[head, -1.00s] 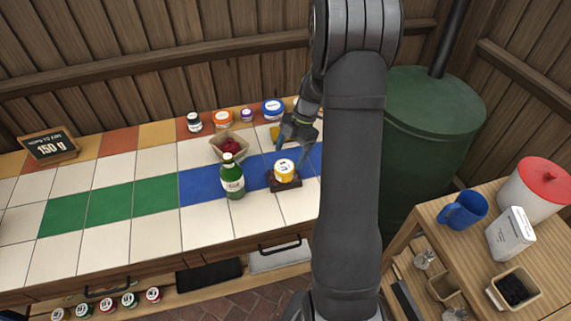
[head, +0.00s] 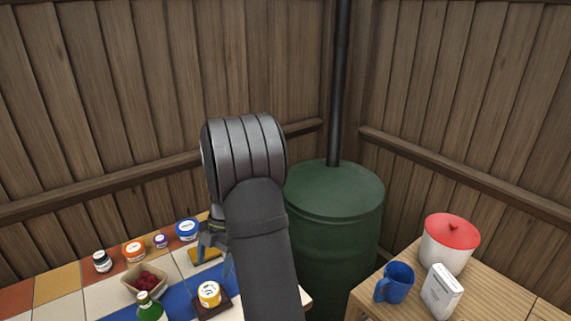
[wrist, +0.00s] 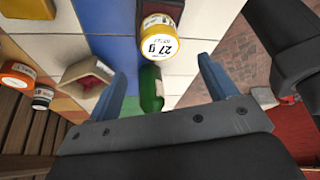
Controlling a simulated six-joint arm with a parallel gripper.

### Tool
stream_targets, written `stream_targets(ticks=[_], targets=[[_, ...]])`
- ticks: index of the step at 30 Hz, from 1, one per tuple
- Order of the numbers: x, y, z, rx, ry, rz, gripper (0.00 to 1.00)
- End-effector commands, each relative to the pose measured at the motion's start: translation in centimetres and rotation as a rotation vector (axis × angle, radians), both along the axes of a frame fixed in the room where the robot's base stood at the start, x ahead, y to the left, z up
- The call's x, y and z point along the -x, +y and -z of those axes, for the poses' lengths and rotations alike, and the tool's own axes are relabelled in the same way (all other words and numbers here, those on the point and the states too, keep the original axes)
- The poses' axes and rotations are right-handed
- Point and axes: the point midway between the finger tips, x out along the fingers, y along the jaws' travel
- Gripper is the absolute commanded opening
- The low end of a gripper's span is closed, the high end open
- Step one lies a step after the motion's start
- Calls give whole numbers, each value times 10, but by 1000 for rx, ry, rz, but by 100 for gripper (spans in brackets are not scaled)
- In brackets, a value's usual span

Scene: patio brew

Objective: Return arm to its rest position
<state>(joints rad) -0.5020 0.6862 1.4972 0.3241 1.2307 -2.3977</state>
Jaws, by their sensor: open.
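My gripper (head: 214,258) is open and empty, its blue fingers partly hidden behind my dark arm in the head view. It also shows in the wrist view (wrist: 162,70), with both fingers apart. A yellow jar with a white label (head: 209,293) stands upright on a dark stand (head: 213,311) on the tiled counter. In the wrist view the jar (wrist: 160,40) lies ahead of the gap between the fingers, apart from them, with "27 g" on its label.
A green bottle (head: 150,308) stands left of the jar, near a carton of red berries (head: 145,283). Several lidded jars, one blue-lidded (head: 187,230), line the counter's back. A green barrel (head: 335,235) stands right of my arm. A blue mug (head: 396,283) is on the wooden table.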

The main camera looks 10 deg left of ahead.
Motion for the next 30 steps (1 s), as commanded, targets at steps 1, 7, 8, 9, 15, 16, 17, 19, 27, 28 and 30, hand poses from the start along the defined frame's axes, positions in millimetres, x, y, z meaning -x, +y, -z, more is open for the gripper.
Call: stream_targets(ticks=[1, 7, 8, 9, 15, 16, 17, 19, 27, 28, 30], targets=[[4, 1, 10, 2, 3, -1, 78], [18, 7, 46, 3, 2, -1, 78], [21, 8, 52, 3, 2, -1, 78], [24, 9, 59, 3, 2, -1, 78], [37, 14, 95, 3, 1, -2, 78], [37, 15, 95, 2, -2, 0, 78], [35, 15, 86, -1, -6, -1, 78], [35, 15, 75, -1, -5, 0, 78], [36, 15, 54, 0, 0, 0, 78], [36, 15, 54, 0, 0, 0, 78], [36, 15, 53, 0, 0, 0, 78]])
